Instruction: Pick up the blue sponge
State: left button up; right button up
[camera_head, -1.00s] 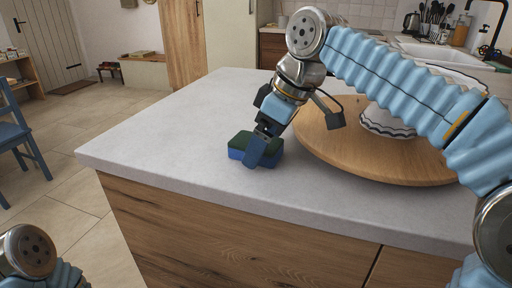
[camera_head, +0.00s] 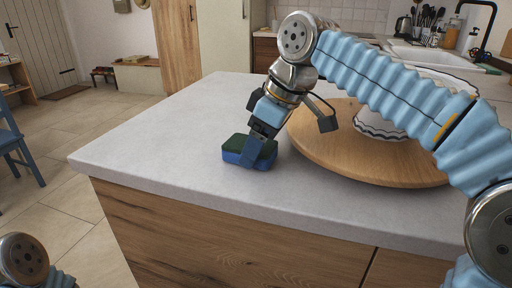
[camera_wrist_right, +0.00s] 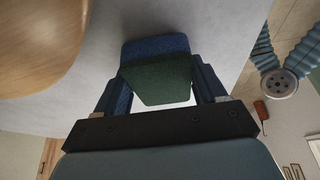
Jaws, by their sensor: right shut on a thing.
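The blue sponge (camera_head: 236,157) has a dark green top layer and is at the front part of the grey countertop. My right gripper (camera_head: 258,148) reaches down over it and is shut on it, with one finger across its near side. In the right wrist view the sponge (camera_wrist_right: 158,70) sits between the two fingers of the right gripper (camera_wrist_right: 160,85). I cannot tell whether the sponge is clear of the counter. My left gripper is out of view; only part of my left arm shows at the bottom left.
The grey countertop (camera_head: 150,140) is bare to the left of the sponge. A round wooden board (camera_head: 330,155) with a white dark-rimmed dish (camera_head: 375,125) stands close on the right. The counter's front edge is near. A sink (camera_head: 430,57) is at the back right.

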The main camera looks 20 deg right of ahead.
jog(key=shift+r, duration=0.45)
jog(key=s+a+r, duration=0.2)
jog(key=s+r, duration=0.4)
jog(key=s+a+r, duration=0.2)
jog(key=s+r, duration=0.3)
jog(key=s, duration=0.2)
jog(key=shift+a+r, duration=0.3)
jog(key=shift+r, duration=0.05)
jog(key=shift+s, duration=0.1)
jog(key=o, duration=0.5)
jog(key=c, duration=0.3)
